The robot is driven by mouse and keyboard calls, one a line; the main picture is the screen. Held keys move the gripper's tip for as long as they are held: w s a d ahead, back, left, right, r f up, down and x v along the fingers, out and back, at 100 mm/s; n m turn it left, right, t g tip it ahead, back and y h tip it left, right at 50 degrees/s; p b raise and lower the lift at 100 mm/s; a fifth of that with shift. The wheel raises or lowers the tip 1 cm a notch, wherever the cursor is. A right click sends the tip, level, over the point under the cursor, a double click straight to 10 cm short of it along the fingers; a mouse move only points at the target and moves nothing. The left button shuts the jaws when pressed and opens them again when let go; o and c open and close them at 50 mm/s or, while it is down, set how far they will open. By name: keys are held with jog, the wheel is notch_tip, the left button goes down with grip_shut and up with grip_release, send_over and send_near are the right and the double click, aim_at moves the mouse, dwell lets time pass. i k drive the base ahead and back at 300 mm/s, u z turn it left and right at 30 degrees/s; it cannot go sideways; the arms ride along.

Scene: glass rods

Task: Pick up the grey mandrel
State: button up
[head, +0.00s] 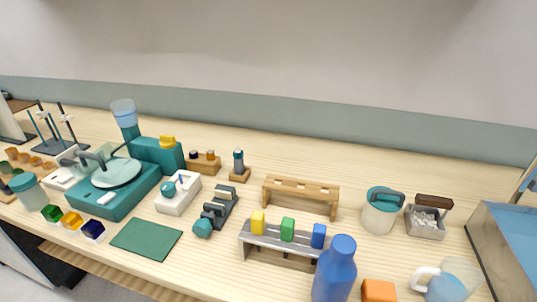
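I cannot make out for sure which thing is the grey mandrel. A dark grey device with a teal knob (217,208) lies on the bench in the middle. A small upright grey and teal piece (239,161) stands in a wooden block behind it. My gripper is not in view.
A grey rack (250,246) bears yellow, green and blue blocks, with a blue bottle (335,272) before it. An empty-looking wooden rack (300,192) stands behind. A teal machine (115,195) and green mat (147,239) are left; a lidded jar (380,214) is right.

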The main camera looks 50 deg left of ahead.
aim_at(239, 168)
jog(key=z, duration=1.2)
jog(key=i, duration=0.1)
jog(key=u, duration=3.4)
jog(key=k, duration=0.85)
jog(key=u, duration=0.15)
jog(key=i, duration=0.85)
jog(key=z, duration=0.1)
